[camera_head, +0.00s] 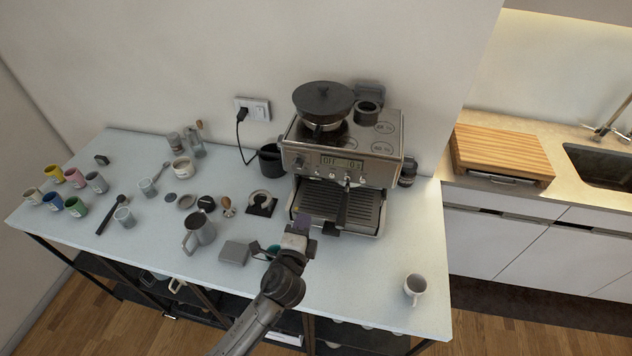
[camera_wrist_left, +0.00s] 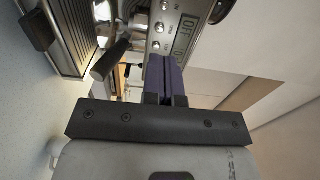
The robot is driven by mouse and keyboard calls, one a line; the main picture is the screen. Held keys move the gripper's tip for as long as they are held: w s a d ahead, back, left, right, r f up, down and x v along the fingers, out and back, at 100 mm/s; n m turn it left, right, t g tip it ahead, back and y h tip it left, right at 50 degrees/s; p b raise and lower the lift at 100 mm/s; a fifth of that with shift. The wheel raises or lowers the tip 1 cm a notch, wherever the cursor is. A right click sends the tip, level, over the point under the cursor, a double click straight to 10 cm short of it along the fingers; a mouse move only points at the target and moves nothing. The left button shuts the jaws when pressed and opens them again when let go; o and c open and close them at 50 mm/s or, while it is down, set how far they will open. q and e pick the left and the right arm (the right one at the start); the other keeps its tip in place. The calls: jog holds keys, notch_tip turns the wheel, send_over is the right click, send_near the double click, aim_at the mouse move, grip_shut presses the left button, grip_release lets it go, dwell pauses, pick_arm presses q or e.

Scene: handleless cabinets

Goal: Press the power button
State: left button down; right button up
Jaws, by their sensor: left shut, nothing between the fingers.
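The silver espresso machine (camera_head: 393,172) stands at the back right of the white table. Its front panel has a display (camera_head: 343,163) reading OFF and several small round controls; I cannot tell which one is the power button. The display (camera_wrist_left: 185,38) and a column of round buttons (camera_wrist_left: 158,27) also show in the left wrist view. My left gripper (camera_head: 300,222) is in front of the machine's drip tray, apart from the panel in the head view. Its purple fingers (camera_wrist_left: 163,75) are shut and empty, pointing towards the panel. My right gripper is in neither view.
A metal pitcher (camera_head: 199,232), a grey box (camera_head: 234,252) and several cups stand to the left. A white mug (camera_head: 415,288) stands at the front right, with clear table around it.

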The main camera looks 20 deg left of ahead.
aim_at(317, 173)
pick_arm(q)
jog(key=shift+w, duration=0.1)
jog(key=w+a, duration=0.1)
jog(key=w, duration=1.2)
jog(key=shift+w+a, duration=0.35)
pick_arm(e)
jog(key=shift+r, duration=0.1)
